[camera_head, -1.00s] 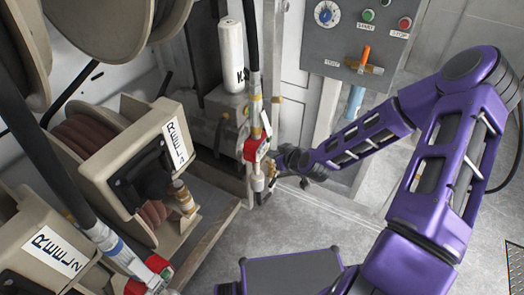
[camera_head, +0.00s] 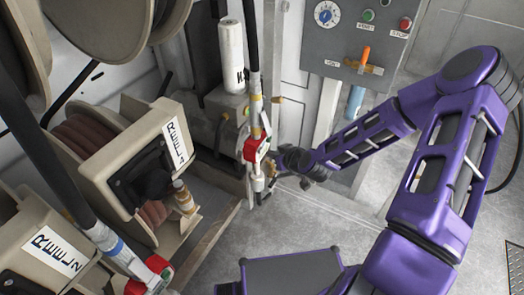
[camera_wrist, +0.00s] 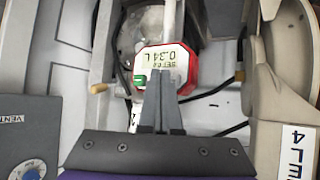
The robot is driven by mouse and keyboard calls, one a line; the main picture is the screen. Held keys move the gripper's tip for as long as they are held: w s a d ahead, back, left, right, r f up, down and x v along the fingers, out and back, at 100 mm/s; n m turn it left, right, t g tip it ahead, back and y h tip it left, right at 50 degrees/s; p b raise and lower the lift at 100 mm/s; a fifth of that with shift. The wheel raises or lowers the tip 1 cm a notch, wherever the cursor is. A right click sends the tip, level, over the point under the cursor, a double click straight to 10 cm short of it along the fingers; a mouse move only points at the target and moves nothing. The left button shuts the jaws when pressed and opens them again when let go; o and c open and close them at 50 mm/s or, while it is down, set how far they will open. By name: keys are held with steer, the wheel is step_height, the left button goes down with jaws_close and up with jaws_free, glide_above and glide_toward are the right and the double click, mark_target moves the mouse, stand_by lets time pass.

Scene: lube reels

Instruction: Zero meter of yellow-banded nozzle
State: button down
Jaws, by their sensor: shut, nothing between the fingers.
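The yellow-banded nozzle (camera_head: 256,112) hangs upright on its black hose in the head view. Its red-framed meter (camera_head: 255,149) sits below the band. In the wrist view the meter (camera_wrist: 187,70) has a white face that appears upside down and reads 0.34 L, with less clear text beside it. A green button (camera_wrist: 139,80) is on its left side in the picture. My gripper (camera_wrist: 161,76) is shut and empty, its tips over the meter's lower edge, just right of the button. I cannot tell whether they touch. In the head view my gripper (camera_head: 274,170) is beside the nozzle.
A second, blue-banded nozzle (camera_head: 108,241) with a red meter hangs at lower left. Reel housings (camera_head: 140,165) stand on the left. A control panel (camera_head: 365,45) with a dial, buttons and an orange-handled valve is at the back. The grey floor (camera_head: 270,225) near the front is clear.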

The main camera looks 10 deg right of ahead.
stand_by(0.7)
steer(key=shift+w+a, duration=0.25)
steer(key=shift+a, duration=0.1)
steer(key=shift+w+a+b, duration=0.4)
steer(key=shift+a+b, duration=0.05)
steer(key=shift+a, duration=0.15)
stand_by(0.8)
stand_by(0.4)
steer(key=shift+s+d, duration=0.65)
steer(key=shift+d, duration=0.3)
steer(key=shift+s+d, duration=0.75)
steer(key=shift+d, duration=0.3)
steer(key=shift+s+d, duration=0.75)
steer(key=shift+d, duration=0.25)
